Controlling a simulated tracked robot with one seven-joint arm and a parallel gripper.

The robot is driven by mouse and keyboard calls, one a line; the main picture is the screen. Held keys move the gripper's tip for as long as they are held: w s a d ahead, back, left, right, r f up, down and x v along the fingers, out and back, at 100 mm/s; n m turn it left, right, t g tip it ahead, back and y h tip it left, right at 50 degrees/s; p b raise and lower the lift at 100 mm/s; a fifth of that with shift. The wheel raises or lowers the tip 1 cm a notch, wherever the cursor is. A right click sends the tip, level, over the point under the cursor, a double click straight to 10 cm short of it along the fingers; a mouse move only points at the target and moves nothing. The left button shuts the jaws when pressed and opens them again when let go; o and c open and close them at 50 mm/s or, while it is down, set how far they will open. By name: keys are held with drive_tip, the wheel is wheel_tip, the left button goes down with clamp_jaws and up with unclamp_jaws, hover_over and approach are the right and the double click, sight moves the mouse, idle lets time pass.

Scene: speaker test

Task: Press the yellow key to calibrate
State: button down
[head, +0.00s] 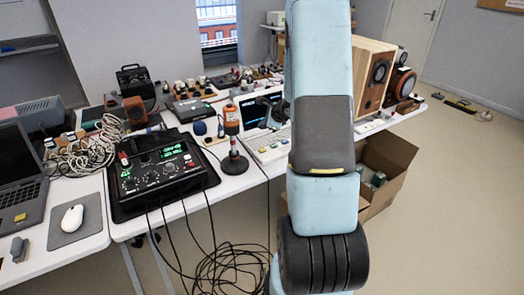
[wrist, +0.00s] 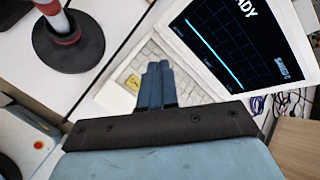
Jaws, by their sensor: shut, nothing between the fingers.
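In the wrist view, the yellow key (wrist: 132,82) shows on the pale keyboard (wrist: 125,66), just left of my fingertips. My gripper (wrist: 157,68) is shut, its blue fingers together and empty, over the keyboard. The gap between fingertips and keys is hard to judge. The fingers and the dark palm bar hide part of the keyboard. Above right is the dark screen (wrist: 225,40) with a blue grid and the letters "ADY". In the head view, the keyboard (head: 268,150) and screen (head: 253,112) are partly behind my arm, and my gripper is hidden.
A round black-based stand with an orange-topped post (head: 232,140) is left of the keyboard. A black mixer-like unit (head: 160,170) with cables stands further left. A wooden speaker (head: 368,75) stands behind right. An open cardboard box (head: 390,165) sits on the floor.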

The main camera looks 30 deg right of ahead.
sight(263, 151)
drive_tip(key=shift+f, duration=0.15)
drive_tip(key=shift+f, duration=4.25)
drive_tip(key=shift+f, duration=0.15)
drive_tip(key=shift+f, duration=0.2)
drive_tip(key=shift+f, duration=0.45)
drive_tip(key=shift+r, duration=0.9)
